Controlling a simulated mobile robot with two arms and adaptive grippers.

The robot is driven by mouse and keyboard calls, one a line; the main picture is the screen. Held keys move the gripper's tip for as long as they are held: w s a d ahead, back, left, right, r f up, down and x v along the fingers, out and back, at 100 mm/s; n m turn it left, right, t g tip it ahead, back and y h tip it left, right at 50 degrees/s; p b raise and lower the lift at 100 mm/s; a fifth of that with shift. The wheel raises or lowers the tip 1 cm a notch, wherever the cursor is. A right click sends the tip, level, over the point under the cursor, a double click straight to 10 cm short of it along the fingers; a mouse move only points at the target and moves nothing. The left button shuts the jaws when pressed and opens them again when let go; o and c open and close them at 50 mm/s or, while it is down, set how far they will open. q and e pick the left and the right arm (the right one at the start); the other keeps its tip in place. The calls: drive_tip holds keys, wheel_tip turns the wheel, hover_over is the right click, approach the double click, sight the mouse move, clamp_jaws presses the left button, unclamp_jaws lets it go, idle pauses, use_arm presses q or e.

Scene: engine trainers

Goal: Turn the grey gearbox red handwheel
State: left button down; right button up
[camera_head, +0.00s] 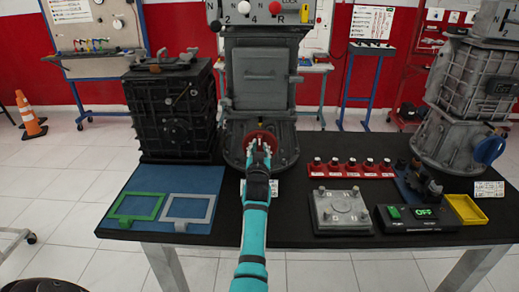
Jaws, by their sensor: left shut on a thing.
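The grey gearbox (259,75) stands upright at the back middle of the black table. Its red handwheel (262,135) is low on the front face. My left gripper (259,146) is at the handwheel, at the end of a teal arm that reaches up from the bottom of the view. Its fingers are shut on the handwheel and hide the lower middle part of it. The rim shows above the fingers. My right gripper is not in view.
A black engine block (175,110) stands close left of the gearbox. A red rack (350,168), a metal plate block (341,210) and a box reading OFF (430,217) lie to the right. Green (135,207) and grey (188,208) frames lie on a blue mat (203,180).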

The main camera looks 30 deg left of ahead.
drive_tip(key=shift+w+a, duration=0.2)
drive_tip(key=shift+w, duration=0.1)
use_arm(q)
drive_tip(key=shift+w+d+m, duration=0.1)
drive_tip(key=shift+m, duration=0.9)
drive_tip(key=m, duration=0.2)
drive_tip(key=shift+d+m, duration=0.15)
drive_tip(key=shift+m, duration=0.15)
drive_tip(key=shift+w+d+f+m+p, duration=0.15)
drive_tip(key=shift+f+m, duration=0.15)
drive_tip(key=shift+m, duration=2.35)
drive_tip(key=shift+w+d+f+m+p, duration=0.15)
drive_tip(key=shift+f+m, duration=0.1)
drive_tip(key=shift+m, duration=2.35)
drive_tip(key=shift+d+f+m+p, duration=0.15)
drive_tip(key=shift+f+m, duration=0.15)
drive_tip(key=shift+m, duration=2.35)
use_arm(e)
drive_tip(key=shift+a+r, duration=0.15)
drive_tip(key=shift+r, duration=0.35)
use_arm(q)
drive_tip(key=shift+a, duration=0.1)
